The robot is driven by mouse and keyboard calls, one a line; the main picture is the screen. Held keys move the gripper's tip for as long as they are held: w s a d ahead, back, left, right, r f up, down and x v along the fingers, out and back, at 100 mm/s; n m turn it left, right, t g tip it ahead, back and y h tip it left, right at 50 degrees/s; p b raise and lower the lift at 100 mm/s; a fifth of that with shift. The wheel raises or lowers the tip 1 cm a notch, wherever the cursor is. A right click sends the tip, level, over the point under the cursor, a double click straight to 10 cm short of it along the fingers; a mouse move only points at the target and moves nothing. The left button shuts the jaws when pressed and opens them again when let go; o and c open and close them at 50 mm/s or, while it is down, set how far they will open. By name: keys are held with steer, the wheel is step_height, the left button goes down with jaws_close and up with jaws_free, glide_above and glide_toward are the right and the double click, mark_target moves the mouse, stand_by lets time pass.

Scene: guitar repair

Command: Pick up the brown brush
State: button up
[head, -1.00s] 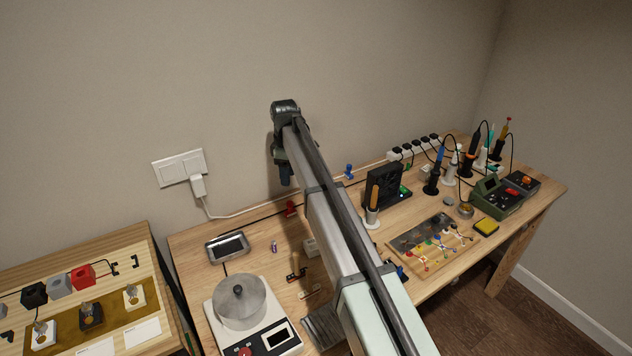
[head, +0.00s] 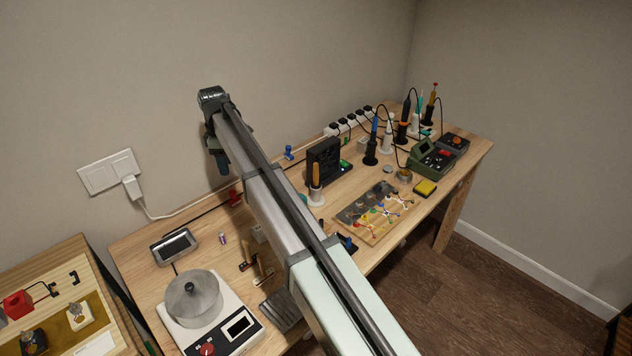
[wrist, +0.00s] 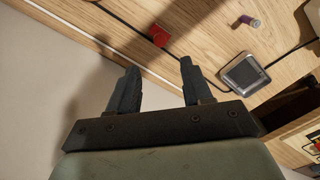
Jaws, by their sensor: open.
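In the head view, two small brush-like items lie on the bench left of my arm. One has a brown upright part and a dark base and may be the brown brush (head: 247,261); the other is a paler brush-like item (head: 264,273). They are too small to tell apart surely. My gripper (head: 220,165) is up near the wall, beyond and above these items, partly hidden by my own arm. In the wrist view my gripper (wrist: 158,68) is open, with nothing between its fingers. No brush is clear in the wrist view.
A metal tray (head: 174,247), a small purple cylinder (head: 222,238) and a red item (head: 235,198) lie on the bench. A hot plate with a grey pot (head: 193,298) stands at front left. A black stand (head: 323,163) and soldering tools are at right.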

steer(key=shift+d, duration=0.1)
step_height(320, 180, up, 8)
steer(key=m, duration=0.1)
glide_above(316, 184)
steer(key=shift+w, duration=0.45)
step_height(316, 184, down, 14)
steer(key=shift+w+r, duration=0.1)
steer(key=shift+r, duration=0.05)
jaws_close()
